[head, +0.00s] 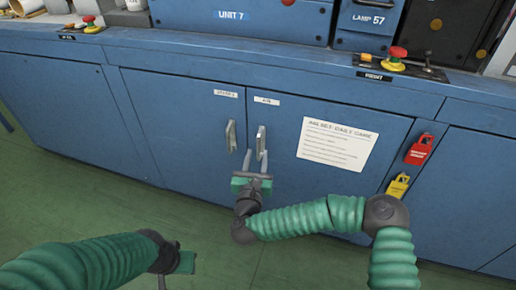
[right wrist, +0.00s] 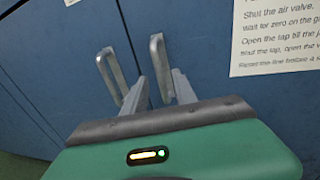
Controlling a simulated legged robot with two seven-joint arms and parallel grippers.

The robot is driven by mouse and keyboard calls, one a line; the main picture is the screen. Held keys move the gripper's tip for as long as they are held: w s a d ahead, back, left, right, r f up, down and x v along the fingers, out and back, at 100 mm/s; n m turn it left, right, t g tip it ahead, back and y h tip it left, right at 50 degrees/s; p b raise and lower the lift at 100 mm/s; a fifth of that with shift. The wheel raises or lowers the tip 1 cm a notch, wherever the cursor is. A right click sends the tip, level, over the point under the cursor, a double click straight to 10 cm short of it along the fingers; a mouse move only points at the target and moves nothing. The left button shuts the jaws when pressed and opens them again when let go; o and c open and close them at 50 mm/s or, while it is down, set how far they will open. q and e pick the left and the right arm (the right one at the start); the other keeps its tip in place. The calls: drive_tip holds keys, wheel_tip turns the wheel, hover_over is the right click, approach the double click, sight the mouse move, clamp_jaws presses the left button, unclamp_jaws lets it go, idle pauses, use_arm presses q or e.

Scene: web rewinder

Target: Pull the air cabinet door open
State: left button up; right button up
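The air cabinet door (head: 285,165) is the blue door with a small label reading AIR and a white notice; it looks shut. Its upright metal handle (head: 261,138) is near its left edge and also shows in the right wrist view (right wrist: 158,60). My right gripper (head: 257,160) is at the handle, pointing at the door. In the right wrist view its fingers (right wrist: 163,85) are apart, one on each side of the handle's lower part; I cannot tell whether either touches it. My left gripper (head: 186,262) is low at the left, above the floor, its fingers unclear.
A second door with its own handle (head: 231,136) adjoins on the left, close to my right gripper. Red stop buttons (head: 396,55) sit on the ledge above. Green floor (head: 120,215) lies clear in front.

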sight(258, 149)
drive_tip(key=w, duration=0.4)
drive_tip(key=shift+w+d, duration=0.1)
drive_tip(key=shift+d, duration=0.25)
drive_tip(key=shift+w+a, duration=0.15)
drive_tip(key=shift+w, duration=0.05)
clamp_jaws()
idle(0.8)
